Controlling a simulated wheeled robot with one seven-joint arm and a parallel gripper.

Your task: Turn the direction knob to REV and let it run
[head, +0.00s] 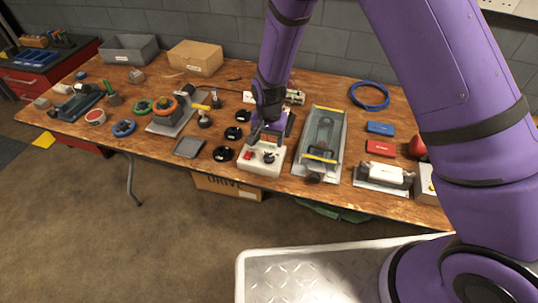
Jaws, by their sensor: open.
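A pale control box (262,168) sits at the front edge of the wooden bench. On its top are a red switch (248,155) at the left and a black knob (268,158) to its right. The knob's pointer and any REV marking are too small to read. My gripper (266,139) is open and points down just above the back of the box, close behind the knob. I cannot tell whether its fingers touch the knob. The arm and gripper hide the back of the box.
A grey machine with a clear top and yellow bars (320,140) stands close to the right of the box. Several black discs (224,154) and a dark square tray (188,147) lie to the left. A blue cable coil (370,96) lies at the back right. The bench (330,192) is crowded.

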